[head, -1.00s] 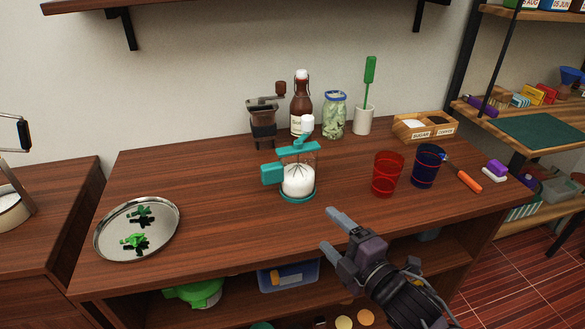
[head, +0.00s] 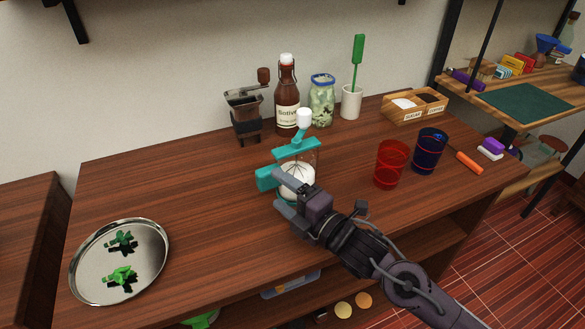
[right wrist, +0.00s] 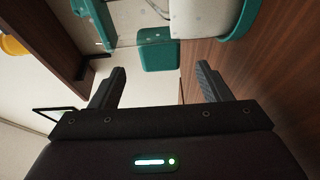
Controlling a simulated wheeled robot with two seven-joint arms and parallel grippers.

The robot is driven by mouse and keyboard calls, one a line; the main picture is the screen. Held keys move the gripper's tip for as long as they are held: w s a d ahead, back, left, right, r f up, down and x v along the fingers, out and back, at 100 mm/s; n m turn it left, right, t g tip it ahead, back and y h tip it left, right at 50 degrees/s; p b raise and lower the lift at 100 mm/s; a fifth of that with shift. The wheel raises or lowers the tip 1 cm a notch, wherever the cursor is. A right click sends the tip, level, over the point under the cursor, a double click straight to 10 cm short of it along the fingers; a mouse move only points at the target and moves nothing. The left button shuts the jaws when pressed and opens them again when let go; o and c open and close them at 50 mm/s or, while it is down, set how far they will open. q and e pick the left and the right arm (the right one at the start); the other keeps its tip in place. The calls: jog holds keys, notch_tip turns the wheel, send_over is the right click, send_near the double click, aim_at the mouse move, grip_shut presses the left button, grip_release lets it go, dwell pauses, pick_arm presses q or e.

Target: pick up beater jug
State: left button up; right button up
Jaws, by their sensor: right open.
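The beater jug (head: 298,150) stands upright on the wooden counter, with a teal lid and handle, clear body, white contents and a white knob on top. My right gripper (head: 278,188) is open and empty at the jug's near side, hiding part of its lower body and base. In the right wrist view, the jug's teal handle (right wrist: 157,48) shows ahead of the gap between the open fingers (right wrist: 161,70). The fingers appear not to touch the handle. My left gripper is not in view.
A red cup (head: 390,164) and a dark blue cup (head: 429,151) stand right of the jug. A grinder (head: 245,112), brown bottle (head: 287,95) and jar (head: 321,99) stand behind it. A round metal tray (head: 150,262) lies at left. The counter between tray and jug is clear.

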aim_at(269, 178)
jog(key=x, duration=0.5)
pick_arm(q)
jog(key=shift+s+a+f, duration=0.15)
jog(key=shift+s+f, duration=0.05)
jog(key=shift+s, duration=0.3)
pick_arm(e)
jog(key=shift+d, duration=0.1)
jog(key=c, duration=1.5)
jog(key=shift+r, duration=0.1)
grip_shut()
jog(key=shift+r+p, duration=0.3)
jog(key=shift+r, duration=0.3)
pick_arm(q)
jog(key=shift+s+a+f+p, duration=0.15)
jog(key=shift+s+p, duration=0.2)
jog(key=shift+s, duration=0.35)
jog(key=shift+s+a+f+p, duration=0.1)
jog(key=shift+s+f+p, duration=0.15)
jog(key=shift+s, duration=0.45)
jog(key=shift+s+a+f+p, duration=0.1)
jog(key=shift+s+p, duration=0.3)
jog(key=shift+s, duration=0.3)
pick_arm(e)
notch_tip(269, 178, up, 19)
